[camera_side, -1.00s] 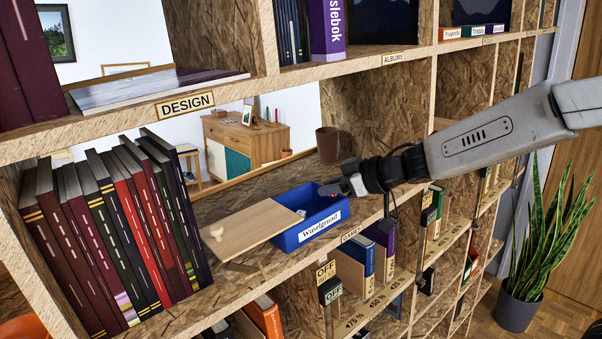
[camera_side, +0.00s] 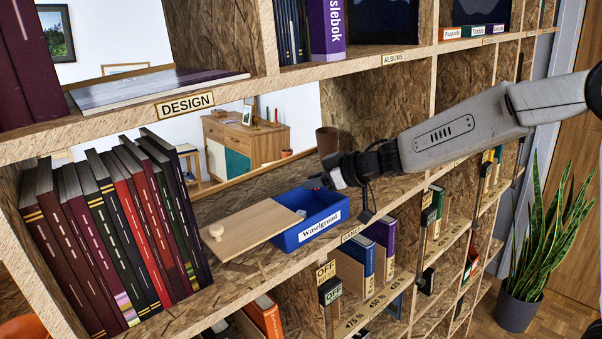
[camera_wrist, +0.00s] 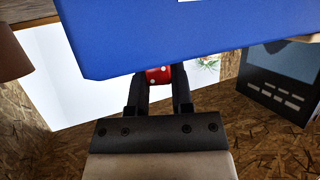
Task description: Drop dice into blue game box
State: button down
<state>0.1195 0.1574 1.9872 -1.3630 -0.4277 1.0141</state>
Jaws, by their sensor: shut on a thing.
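The blue game box (camera_side: 322,222), labelled "Wuselgrund", stands open on the middle shelf. Its light wooden lid (camera_side: 255,229) with a round knob lies across its left end. A small pale thing (camera_side: 301,213) shows inside the box. My gripper (camera_side: 316,183) is just above the box's back right part. In the wrist view, my gripper (camera_wrist: 159,84) is shut on a red die (camera_wrist: 158,75) with white dots. The blue box (camera_wrist: 190,40) fills the top of that view and its edge hides part of the die.
A row of books (camera_side: 120,230) stands left of the lid. A brown pot (camera_side: 327,140) stands behind the box. The upper shelf board (camera_side: 300,72) runs above my gripper. A wooden divider (camera_side: 375,110) stands behind to the right.

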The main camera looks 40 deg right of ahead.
jog(key=shift+c, duration=2.1)
grip_release()
jog(key=shift+s, duration=0.1)
jog(key=v, duration=0.7)
jog(key=shift+s+d+r, duration=0.2)
jog(key=shift+s, duration=0.05)
jog(key=shift+d, duration=0.1)
